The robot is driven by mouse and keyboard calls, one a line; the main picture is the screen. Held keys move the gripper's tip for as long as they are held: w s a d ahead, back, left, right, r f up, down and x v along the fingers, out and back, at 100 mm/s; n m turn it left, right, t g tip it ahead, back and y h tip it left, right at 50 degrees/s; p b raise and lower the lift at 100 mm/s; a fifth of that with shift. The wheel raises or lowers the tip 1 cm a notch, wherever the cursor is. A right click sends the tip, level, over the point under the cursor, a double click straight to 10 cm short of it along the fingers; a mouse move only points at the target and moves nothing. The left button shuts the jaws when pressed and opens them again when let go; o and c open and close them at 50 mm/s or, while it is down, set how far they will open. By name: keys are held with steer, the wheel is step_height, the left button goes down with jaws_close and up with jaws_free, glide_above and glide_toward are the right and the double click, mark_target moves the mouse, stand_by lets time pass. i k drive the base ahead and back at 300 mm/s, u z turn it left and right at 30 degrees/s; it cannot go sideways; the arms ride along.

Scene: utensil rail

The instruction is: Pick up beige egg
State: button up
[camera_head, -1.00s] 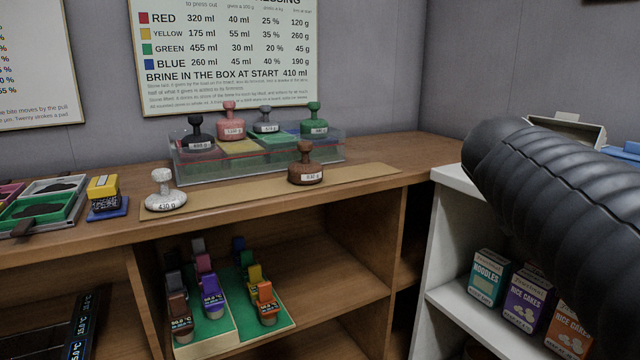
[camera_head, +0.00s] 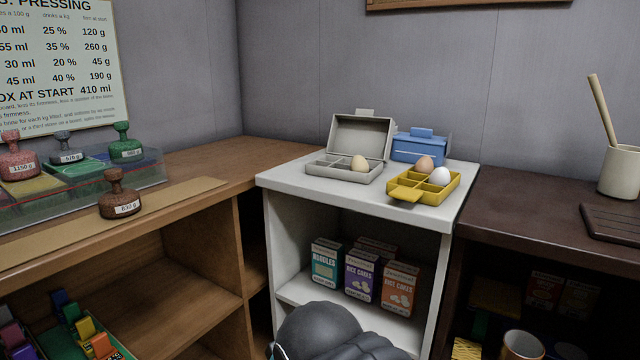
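A beige egg (camera_head: 360,163) sits in the open grey box (camera_head: 343,181) on top of the white shelf unit. The box's lid stands raised behind it. A browner egg (camera_head: 424,163) and a white egg (camera_head: 440,176) sit in a yellow compartment tray (camera_head: 450,192) to the right. Part of my own dark arm shows at the bottom middle, below the shelf top. My gripper is not in view.
A closed blue box (camera_head: 420,148) stands behind the yellow tray. The white top (camera_head: 300,180) is clear at its front left. A wooden counter with handled weights (camera_head: 119,199) lies left; a dark counter with a cream cup (camera_head: 620,172) lies right.

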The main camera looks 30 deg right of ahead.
mark_target(359, 163)
steer(key=z, duration=0.95)
